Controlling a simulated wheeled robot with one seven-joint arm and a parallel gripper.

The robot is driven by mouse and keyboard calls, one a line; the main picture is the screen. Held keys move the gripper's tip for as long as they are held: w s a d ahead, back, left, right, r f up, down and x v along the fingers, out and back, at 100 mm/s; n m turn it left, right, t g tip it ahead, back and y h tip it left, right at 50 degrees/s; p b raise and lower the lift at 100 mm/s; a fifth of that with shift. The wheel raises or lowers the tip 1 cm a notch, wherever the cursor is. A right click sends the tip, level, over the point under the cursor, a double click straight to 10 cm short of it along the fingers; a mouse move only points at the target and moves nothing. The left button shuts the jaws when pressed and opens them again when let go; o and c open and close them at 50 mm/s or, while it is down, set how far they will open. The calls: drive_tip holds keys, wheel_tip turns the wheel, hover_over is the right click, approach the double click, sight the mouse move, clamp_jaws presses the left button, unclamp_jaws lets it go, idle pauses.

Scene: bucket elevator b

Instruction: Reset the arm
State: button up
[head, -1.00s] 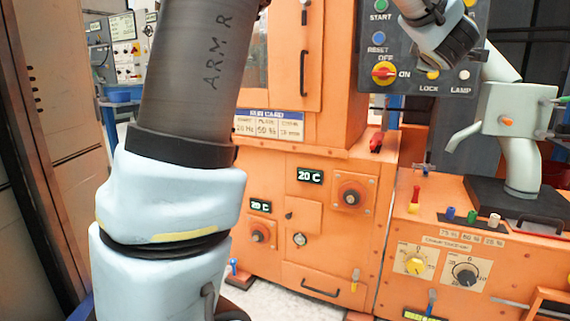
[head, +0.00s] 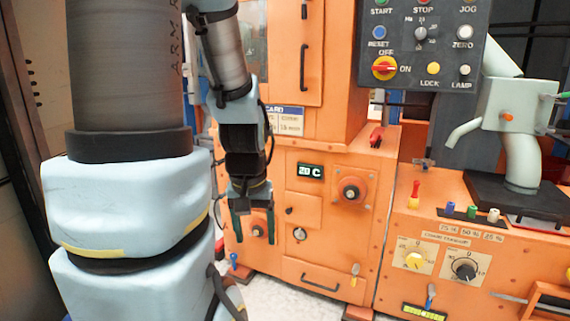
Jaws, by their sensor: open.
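My arm reaches up from the left, and its forearm comes down in front of the orange machine. My gripper (head: 254,238) points downward before the lower front of the machine. Its two dark green fingers are spread apart with nothing between them. A gap between the gripper and the machine face cannot be judged.
The orange machine (head: 330,265) fills the middle. A dark control panel (head: 425,50) with buttons and a red-yellow switch (head: 384,68) hangs at upper right. An orange bench (head: 460,215) with dials and a grey-green spouted device (head: 520,110) stands at right. Pale floor shows below.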

wheel_tip(320, 180, up, 22)
drive_tip(key=p, duration=2.2)
drive_tip(key=shift+s+a+r+p, duration=0.25)
drive_tip(key=shift+s+p, duration=0.05)
drive_tip(key=shift+p, duration=0.05)
drive_tip(key=shift+c, duration=0.4)
